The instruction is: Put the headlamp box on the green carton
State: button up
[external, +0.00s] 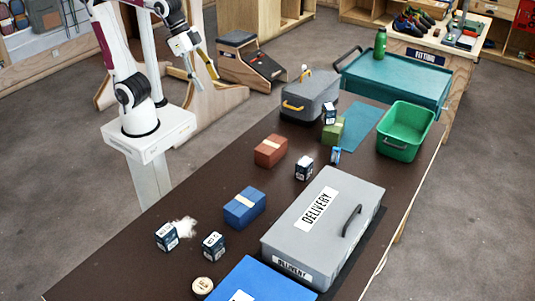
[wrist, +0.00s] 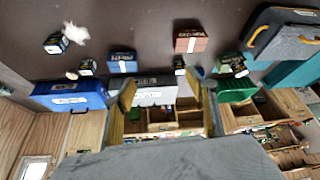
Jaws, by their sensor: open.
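Several small dark boxes with white labels look alike, and I cannot read which is the headlamp box. One dark box (external: 329,113) rests on the green carton (external: 333,132) at the far end of the table. Another dark box (external: 304,168) stands mid-table, and two dark boxes (external: 166,236) (external: 213,246) stand at the near left. The wrist view also shows the green carton (wrist: 224,59) with a dark box (wrist: 239,66) at it. My gripper (external: 202,76) is open and empty, raised left of the table; its fingers show in the wrist view (wrist: 166,100).
A red carton (external: 270,151) and a blue carton (external: 244,208) stand on the table (external: 165,278). A grey delivery box (external: 335,235), blue box (external: 258,282), grey toolbox (external: 308,97) and green bin (external: 404,142) take up room. Bare tabletop lies between the cartons.

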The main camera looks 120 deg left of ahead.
jog(key=s+d+f+m, duration=0.1)
jog(key=s+d+f, duration=0.2)
jog(key=s, duration=0.3)
jog(key=s+d+f+m+h, duration=0.1)
jog(key=s+d+f, duration=0.2)
jog(key=s, duration=0.3)
jog(key=shift+s, duration=0.25)
jog(key=shift+o, duration=0.5)
jog(key=shift+w+d, duration=0.1)
dwell(1.2)
jog(key=w+a+n+t+y, duration=0.1)
jog(key=w+a, duration=0.3)
jog(key=w, duration=0.4)
jog(key=w+a+f+n+t+y, duration=0.1)
jog(key=w+a+t, duration=0.1)
jog(key=w+a, duration=0.5)
jog(key=w+a+n+t, duration=0.1)
jog(key=w+a+n, duration=0.1)
jog(key=w, duration=0.8)
jog(key=n+y, duration=0.5)
jog(key=y, duration=0.3)
send_near(325, 108)
jog(key=shift+a, duration=0.35)
jog(key=shift+w+f, duration=0.1)
jog(key=shift+x, duration=3.25)
